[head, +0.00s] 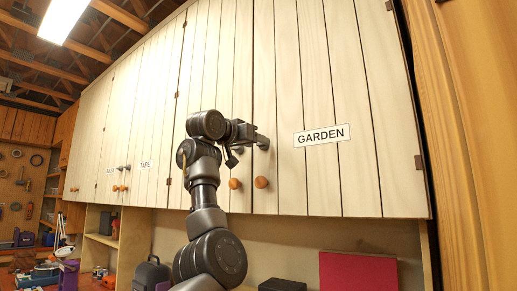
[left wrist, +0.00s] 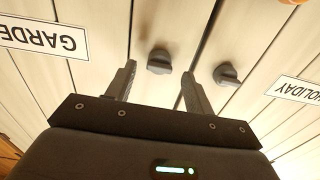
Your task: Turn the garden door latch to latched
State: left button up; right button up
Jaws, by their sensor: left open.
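The garden door (head: 345,85) is a pale plank cupboard door with a GARDEN label (head: 321,136), and it looks closed. Its dark grey latch (head: 263,143) is beside my left gripper (head: 248,138), partly hidden by it. In the left wrist view, the garden latch (left wrist: 158,62) appears between the two spread fingers of my left gripper (left wrist: 158,73), just beyond their tips. The fingers are open and hold nothing. Contact with the latch cannot be told. My right gripper is not in view.
A second grey latch (left wrist: 228,73) sits close by on the neighbouring HOLIDAY door (left wrist: 265,50), outside the fingers. Round orange knobs (head: 261,182) are below the latches. A red panel (head: 357,272) and a dark box (head: 282,285) stand beneath the cupboards.

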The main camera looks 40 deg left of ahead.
pick_arm(q)
jog(key=s+d+b, duration=0.1)
jog(key=s+b, duration=0.2)
jog(key=s, duration=0.5)
jog(key=shift+s, duration=0.2)
jog(key=shift+r, duration=0.1)
